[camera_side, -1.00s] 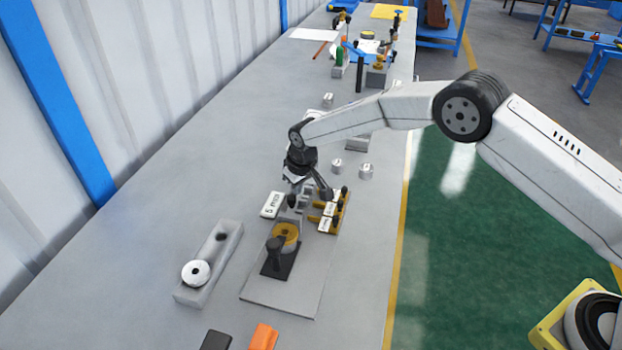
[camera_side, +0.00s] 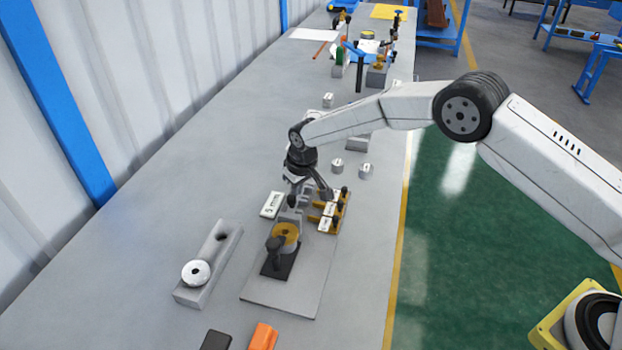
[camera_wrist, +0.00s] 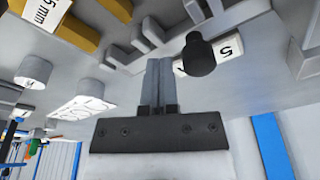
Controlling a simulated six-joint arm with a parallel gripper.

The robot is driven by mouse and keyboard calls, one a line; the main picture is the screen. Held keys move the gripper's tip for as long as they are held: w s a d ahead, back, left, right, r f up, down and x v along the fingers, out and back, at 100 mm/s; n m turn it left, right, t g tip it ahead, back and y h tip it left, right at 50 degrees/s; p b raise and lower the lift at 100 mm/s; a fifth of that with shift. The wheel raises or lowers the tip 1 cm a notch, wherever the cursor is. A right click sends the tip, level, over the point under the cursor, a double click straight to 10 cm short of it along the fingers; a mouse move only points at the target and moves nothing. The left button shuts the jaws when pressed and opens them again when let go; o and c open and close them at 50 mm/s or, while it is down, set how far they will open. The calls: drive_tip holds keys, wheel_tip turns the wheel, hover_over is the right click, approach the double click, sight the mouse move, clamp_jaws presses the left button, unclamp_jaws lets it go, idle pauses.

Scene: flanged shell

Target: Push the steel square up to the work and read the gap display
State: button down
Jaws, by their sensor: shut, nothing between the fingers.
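The work is a brass flanged ring (camera_side: 284,233) on a dark fixture, with a dark clamp knob over its near side; they sit on a grey plate (camera_side: 290,296). Small grey steel pieces stand just beyond the ring, by my gripper (camera_side: 297,200); which is the square is unclear. Stepped grey pieces (camera_wrist: 120,58) also show in the wrist view, beside my gripper (camera_wrist: 158,62). Its two fingers are together with nothing between them. Whether they touch the steel is unclear. No gap display reading is legible.
Ochre holders with white labels (camera_side: 330,215) stand close on the right. A grey block (camera_side: 208,264) with a white ring is at left. Small metal cylinders (camera_side: 365,172) stand beyond. Black and orange items (camera_side: 262,337) lie at the near edge.

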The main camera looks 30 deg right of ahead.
sight(300, 199)
drive_tip(key=shift+s+a, duration=0.6)
drive_tip(key=shift+a, duration=0.05)
idle(0.8)
drive_tip(key=shift+w+d, duration=0.25)
idle(0.5)
drive_tip(key=shift+r, duration=0.15)
drive_tip(key=shift+r, duration=3.35)
drive_tip(key=s+d+r+m, duration=0.1)
drive_tip(key=s+d+r, duration=0.2)
drive_tip(key=s+d, duration=0.35)
drive_tip(key=s+d+r+m, duration=0.1)
drive_tip(key=s+d+r, duration=0.2)
drive_tip(key=s+d, duration=0.65)
drive_tip(key=s, duration=0.6)
drive_tip(key=s+d+m, duration=0.1)
drive_tip(key=s+d, duration=0.2)
drive_tip(key=s, duration=0.6)
drive_tip(key=shift+s+f+h, duration=0.15)
drive_tip(key=shift+s+h, duration=0.1)
drive_tip(key=shift+h, duration=0.05)
